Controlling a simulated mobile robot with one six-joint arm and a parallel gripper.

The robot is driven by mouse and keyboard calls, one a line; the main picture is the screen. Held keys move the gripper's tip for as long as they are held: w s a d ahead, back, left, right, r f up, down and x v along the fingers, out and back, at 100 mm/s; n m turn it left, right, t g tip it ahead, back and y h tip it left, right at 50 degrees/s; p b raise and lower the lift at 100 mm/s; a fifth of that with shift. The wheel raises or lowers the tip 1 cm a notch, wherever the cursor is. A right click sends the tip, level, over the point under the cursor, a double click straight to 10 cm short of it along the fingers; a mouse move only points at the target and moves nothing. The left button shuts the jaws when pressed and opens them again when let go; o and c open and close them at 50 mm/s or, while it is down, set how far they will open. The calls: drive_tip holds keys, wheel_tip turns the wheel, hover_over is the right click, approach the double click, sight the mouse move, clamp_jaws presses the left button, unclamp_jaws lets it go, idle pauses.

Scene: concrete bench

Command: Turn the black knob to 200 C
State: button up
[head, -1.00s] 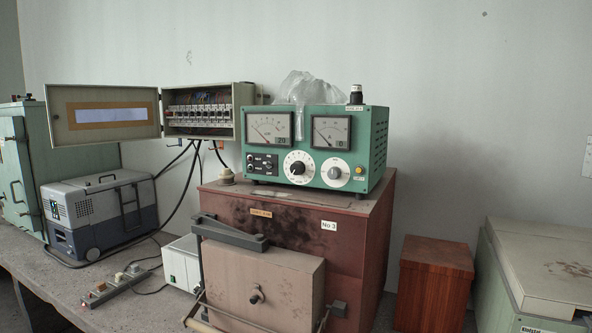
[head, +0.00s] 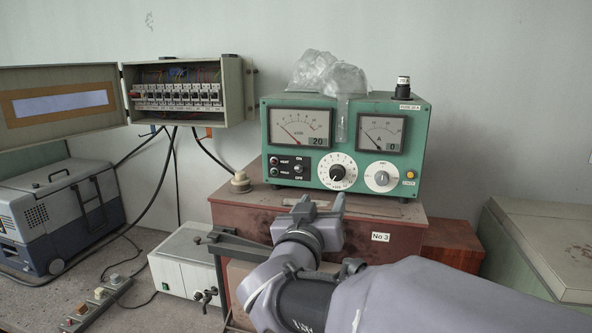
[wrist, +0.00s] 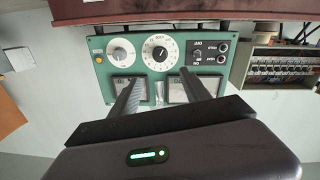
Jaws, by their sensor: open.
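The black knob (head: 337,172) sits on a white scale dial at the lower middle of the green control box (head: 270,187). The left meter's display (head: 318,140) reads 20. The knob also shows in the wrist view (wrist: 160,53), where the box appears upside down. My gripper (head: 321,203) is open and empty, in front of and below the knob in the head view. In the wrist view its two fingers (wrist: 160,75) point toward the panel, with the knob beyond and between their tips. I see no contact with the knob. The knob's exact setting is too small to read.
A second, light dial (head: 381,178) is right of the knob; small buttons and switches (head: 288,167) are left. The box stands on a red-brown furnace (head: 240,207). Plastic wrap (head: 330,75) lies on top. An open breaker box (head: 240,90) is at left.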

sight(336, 175)
drive_tip(key=x, duration=1.4)
drive_tip(key=shift+s+f, duration=0.1)
drive_tip(key=shift+w+d, duration=0.15)
drive_tip(key=shift+w, duration=0.45)
clamp_jaws()
